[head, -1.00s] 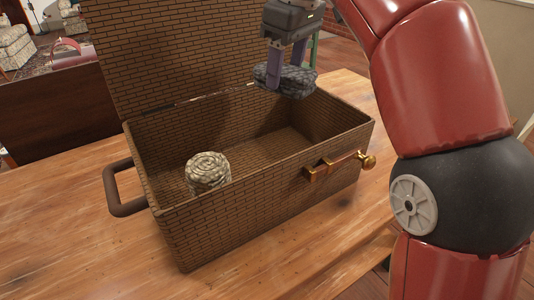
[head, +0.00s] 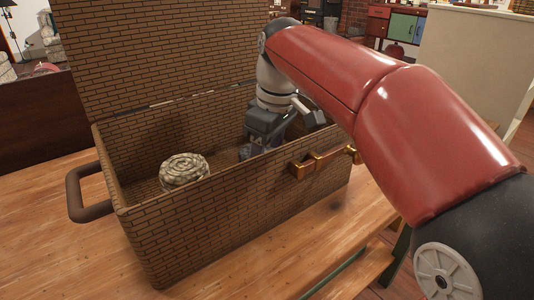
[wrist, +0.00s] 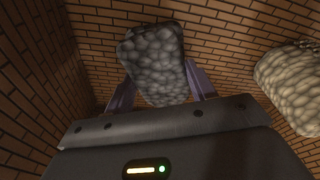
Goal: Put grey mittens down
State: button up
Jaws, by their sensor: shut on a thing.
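The grey mittens (wrist: 155,62) are a dark grey, bumpy, folded bundle, seen in the wrist view between the two purple fingers of my gripper (wrist: 160,92). My gripper (head: 246,152) is shut on them, low inside the open brick-patterned case (head: 200,225), toward its right part. In the head view the mittens are mostly hidden by my gripper and the case's front wall. I cannot tell whether they touch the case floor.
A cream knitted roll (head: 184,170) lies in the left part of the case and also shows at the right of the wrist view (wrist: 292,85). The case's lid (head: 150,50) stands open behind. The wooden table (head: 60,245) is bare in front.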

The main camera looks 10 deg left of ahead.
jog(key=o, duration=1)
jog(key=shift+f, duration=0.1)
jog(key=r+p, duration=0.1)
jog(key=r, duration=0.3)
jog(key=d+r+p, duration=0.1)
jog(key=r, duration=0.3)
jog(key=r+p, duration=0.1)
jog(key=r, duration=0.3)
jog(key=shift+s+d+r+p, duration=0.1)
jog(key=shift+s+d+p, duration=0.15)
jog(key=shift+d+p, duration=0.05)
